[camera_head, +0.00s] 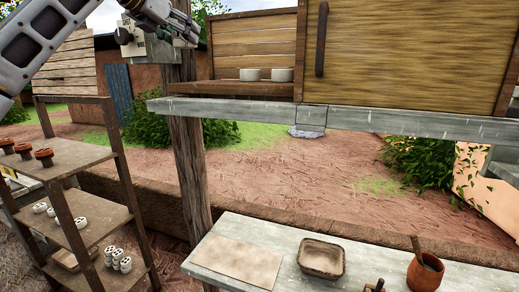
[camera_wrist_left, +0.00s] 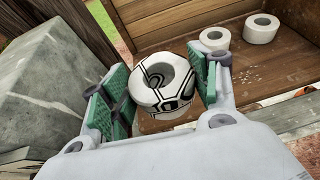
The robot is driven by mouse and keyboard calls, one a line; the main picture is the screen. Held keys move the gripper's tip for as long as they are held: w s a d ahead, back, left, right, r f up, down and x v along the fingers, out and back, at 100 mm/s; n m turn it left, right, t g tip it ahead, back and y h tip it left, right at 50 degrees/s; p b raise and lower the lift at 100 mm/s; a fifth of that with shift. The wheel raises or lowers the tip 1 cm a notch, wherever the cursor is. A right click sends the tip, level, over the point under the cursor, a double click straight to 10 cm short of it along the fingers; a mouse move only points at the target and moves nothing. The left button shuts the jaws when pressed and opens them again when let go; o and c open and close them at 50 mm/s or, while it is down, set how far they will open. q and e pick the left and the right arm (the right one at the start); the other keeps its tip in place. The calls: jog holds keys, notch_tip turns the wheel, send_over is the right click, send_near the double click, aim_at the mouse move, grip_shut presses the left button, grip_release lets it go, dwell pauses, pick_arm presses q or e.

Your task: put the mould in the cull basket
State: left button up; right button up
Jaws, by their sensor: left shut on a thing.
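A white, round, hollow piece with black line markings, which I take for the mould (camera_wrist_left: 178,80), is between the green finger pads of my left gripper (camera_wrist_left: 160,92) in the left wrist view. The gripper is shut on it. In the head view my left gripper (camera_head: 172,30) is at the upper left, beside the wooden post and left of the open cupboard; the mould cannot be made out there. A tan square container (camera_head: 321,258) stands on the low table; I cannot tell if it is the cull basket. My right gripper is out of view.
Two plain white round pieces (camera_head: 251,75) stand in the cupboard, also seen in the left wrist view (camera_wrist_left: 262,28). Its sliding door (camera_head: 400,50) covers the right part. A rack (camera_head: 85,158) with pots stands left. The low table (camera_head: 225,232) carries a board and a brown pot (camera_head: 424,273).

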pick_arm(q)
jog(key=shift+s+a+r+h, duration=0.1)
jog(key=shift+s+r+h, duration=0.05)
jog(key=shift+s+h, duration=0.15)
jog(key=shift+w+m, duration=0.35)
jog(key=shift+m, duration=0.05)
jog(key=shift+f+g+h, duration=0.2)
jog(key=shift+g+h, duration=0.1)
jog(key=shift+s+m, duration=0.1)
jog(key=shift+m, duration=0.2)
